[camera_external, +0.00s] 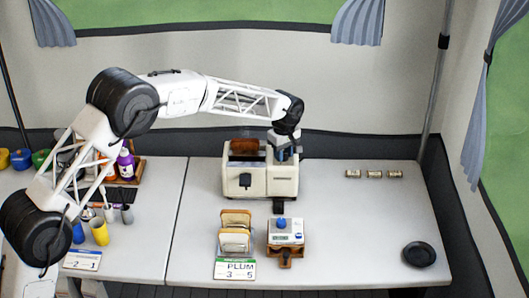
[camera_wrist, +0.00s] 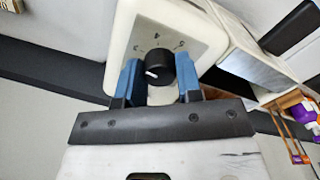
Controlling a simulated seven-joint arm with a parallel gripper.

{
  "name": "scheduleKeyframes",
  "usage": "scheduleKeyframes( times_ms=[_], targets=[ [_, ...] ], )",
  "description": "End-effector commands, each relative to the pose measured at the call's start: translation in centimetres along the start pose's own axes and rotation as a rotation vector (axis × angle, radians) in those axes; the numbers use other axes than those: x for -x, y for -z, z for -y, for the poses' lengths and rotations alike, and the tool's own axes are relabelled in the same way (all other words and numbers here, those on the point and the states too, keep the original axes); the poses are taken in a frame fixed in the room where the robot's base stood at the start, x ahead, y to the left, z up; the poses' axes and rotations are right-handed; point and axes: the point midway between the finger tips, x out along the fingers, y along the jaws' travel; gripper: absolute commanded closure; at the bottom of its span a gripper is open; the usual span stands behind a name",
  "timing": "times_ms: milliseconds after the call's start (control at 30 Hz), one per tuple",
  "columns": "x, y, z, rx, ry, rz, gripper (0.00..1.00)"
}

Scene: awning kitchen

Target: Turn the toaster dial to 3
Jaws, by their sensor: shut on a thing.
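In the wrist view, the toaster's panel (camera_wrist: 141,28) carries a black round dial (camera_wrist: 160,67) with a white pointer mark. In the external view, my gripper (camera_external: 284,152) is at the toaster's right rear, and the dial is hidden.
A rack of bread slices (camera_external: 236,222) and a small device with a blue knob (camera_external: 286,231) stand before the toaster. Cups and bottles crowd the left; a black dish (camera_external: 419,254) lies right. The table right of the toaster is mostly clear.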

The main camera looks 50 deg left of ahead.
Motion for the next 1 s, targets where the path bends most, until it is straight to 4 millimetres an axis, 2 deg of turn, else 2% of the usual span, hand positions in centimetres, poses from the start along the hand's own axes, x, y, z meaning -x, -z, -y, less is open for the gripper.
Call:
scheduleKeyframes(
  times_ms=[167, 200, 367, 767, 1000],
  targets=[
    [-0.2, -0.1, 0.1, -0.001, 0.002, 0.001, 0.91],
    [-0.2, -0.1, 0.1, -0.001, 0.002, 0.001, 0.64],
    [-0.1, -0.1, 0.0, -0.002, 0.002, 0.001, 0.41],
    [0.4, 0.0, 0.0, -0.002, 0.000, 0.000, 0.41],
    [2.6, 0.0, 0.0, -0.002, -0.002, 0.000, 0.41]
  ],
)
